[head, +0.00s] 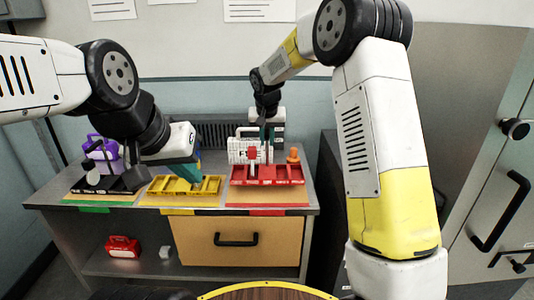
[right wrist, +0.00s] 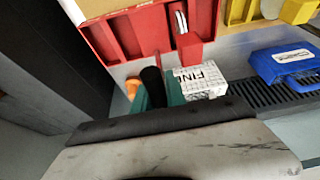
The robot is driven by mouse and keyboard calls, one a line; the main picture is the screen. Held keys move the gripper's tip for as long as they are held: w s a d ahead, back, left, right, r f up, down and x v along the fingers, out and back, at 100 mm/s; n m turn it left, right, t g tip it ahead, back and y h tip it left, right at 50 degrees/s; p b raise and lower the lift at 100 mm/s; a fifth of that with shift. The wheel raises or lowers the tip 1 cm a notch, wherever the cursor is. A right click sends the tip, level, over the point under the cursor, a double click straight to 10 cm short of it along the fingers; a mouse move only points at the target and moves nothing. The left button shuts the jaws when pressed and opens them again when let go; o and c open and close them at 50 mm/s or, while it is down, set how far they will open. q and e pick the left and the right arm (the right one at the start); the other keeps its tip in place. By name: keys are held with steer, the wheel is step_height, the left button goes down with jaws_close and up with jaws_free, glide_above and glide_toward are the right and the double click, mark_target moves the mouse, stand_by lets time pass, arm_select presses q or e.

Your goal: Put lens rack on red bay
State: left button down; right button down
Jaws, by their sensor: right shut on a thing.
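A red compartmented tray (head: 268,177) stands at the right of the table, behind a red strip (head: 267,212) on the front edge. It shows upside down in the right wrist view (right wrist: 108,42). I cannot tell which piece is the lens rack. My right gripper (head: 266,137) is over the back of the red tray; its teal fingers (right wrist: 157,92) are shut on a dark upright post (right wrist: 151,80). I cannot tell whether this post joins the tray. My left gripper (head: 188,173) is low over the yellow tray (head: 205,186); its jaw gap is hidden.
A white lettered box (head: 240,150) and an orange piece (head: 293,155) stand behind the red tray. A purple case (head: 101,148) and a black tray (head: 110,184) are at the left. A blue case (right wrist: 283,62) shows in the right wrist view. A red case (head: 123,247) sits on the lower shelf.

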mark_target(267, 133)
steer(key=shift+f, duration=2.4)
steer(key=c, duration=1.4)
jaws_free()
steer(key=shift+f, duration=0.1)
steer(key=shift+o, duration=0.2)
steer(key=v, duration=1.2)
steer(key=s+d+r, duration=0.6)
steer(key=s+d, duration=0.1)
steer(key=s, duration=0.2)
steer(key=s+d+t+y, duration=0.1)
steer(key=s+d, duration=0.2)
steer(key=s, duration=0.9)
steer(key=s+d+f+y, duration=0.1)
steer(key=s+d, duration=0.3)
steer(key=s, duration=0.7)
steer(key=shift+s+n+t, duration=0.3)
steer(key=shift+s+t, duration=0.1)
